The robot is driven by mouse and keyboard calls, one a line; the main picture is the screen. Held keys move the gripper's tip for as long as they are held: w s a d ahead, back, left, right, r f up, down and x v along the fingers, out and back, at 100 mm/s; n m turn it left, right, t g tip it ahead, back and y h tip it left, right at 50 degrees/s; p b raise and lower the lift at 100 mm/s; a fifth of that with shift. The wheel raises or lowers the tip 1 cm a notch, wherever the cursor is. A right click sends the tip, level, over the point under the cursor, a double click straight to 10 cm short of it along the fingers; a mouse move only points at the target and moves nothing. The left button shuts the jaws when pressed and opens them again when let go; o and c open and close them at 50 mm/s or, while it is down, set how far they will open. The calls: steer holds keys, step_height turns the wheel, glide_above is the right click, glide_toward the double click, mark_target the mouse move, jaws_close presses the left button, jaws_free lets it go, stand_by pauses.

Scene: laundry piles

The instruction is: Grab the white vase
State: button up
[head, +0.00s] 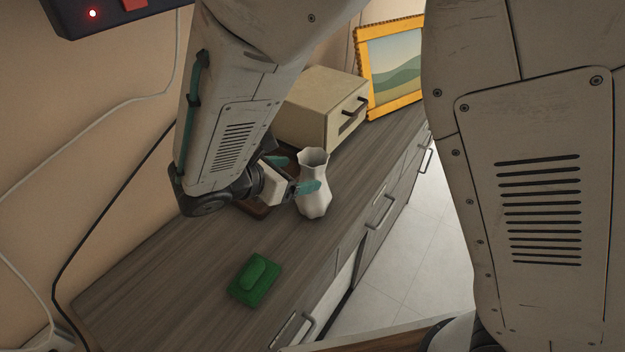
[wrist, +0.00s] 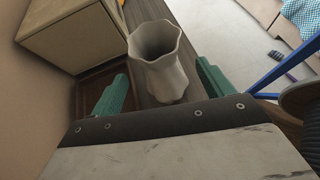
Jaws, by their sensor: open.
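The white vase (head: 314,186) stands upright on the wooden dresser top, with a wavy, faceted rim. In the wrist view the vase (wrist: 160,65) stands between and slightly beyond the two green fingertips. My gripper (head: 296,174) is open, with one finger in front of the vase and the other behind its left side.
A cream box with a dark handle (head: 316,105) stands behind the vase. A yellow-framed picture (head: 391,62) stands farther back. A green object (head: 256,279) lies toward the front on the dresser top (head: 190,262). A brown tray (wrist: 92,84) lies left of the vase. The dresser's right edge is close.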

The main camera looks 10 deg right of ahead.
steer(key=x, duration=0.6)
steer(key=shift+w+d+f, duration=0.15)
steer(key=shift+w+f, duration=0.05)
steer(key=shift+f, duration=0.05)
steer(key=c, duration=1.3)
